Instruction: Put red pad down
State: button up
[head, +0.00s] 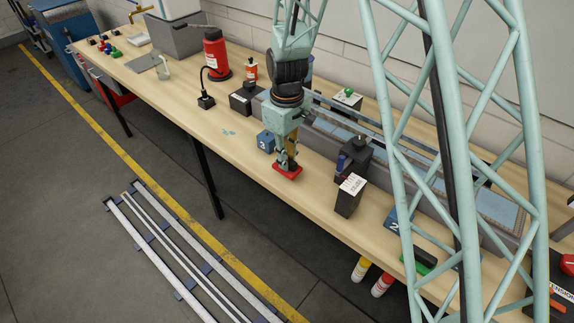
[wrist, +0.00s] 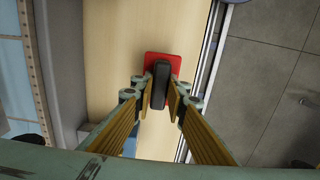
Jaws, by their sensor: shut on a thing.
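The red pad (head: 288,172) is a flat red square with a dark upright grip on top. It is at the front edge of the wooden table in the head view, low over or touching the tabletop; I cannot tell which. My gripper (head: 290,156) is above it, pointing down, with its fingers shut on the pad's dark grip. In the wrist view the red pad (wrist: 175,62) sticks out beyond the fingertips, and my gripper (wrist: 160,90) has one finger on each side of the dark grip.
The wooden table (head: 232,150) has clear room left of the pad. A blue numbered block (head: 265,141) stands just behind my gripper. A black box with a white label (head: 349,195) stands to the right. A grey machine bed (head: 330,125) runs along the back. The table's front edge is close.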

jog(key=shift+f, duration=1.2)
jog(key=shift+f, duration=0.15)
jog(key=o, duration=0.9)
jog(key=shift+c, duration=0.2)
jog(key=shift+r+p, duration=0.35)
jog(key=shift+r, duration=5.8)
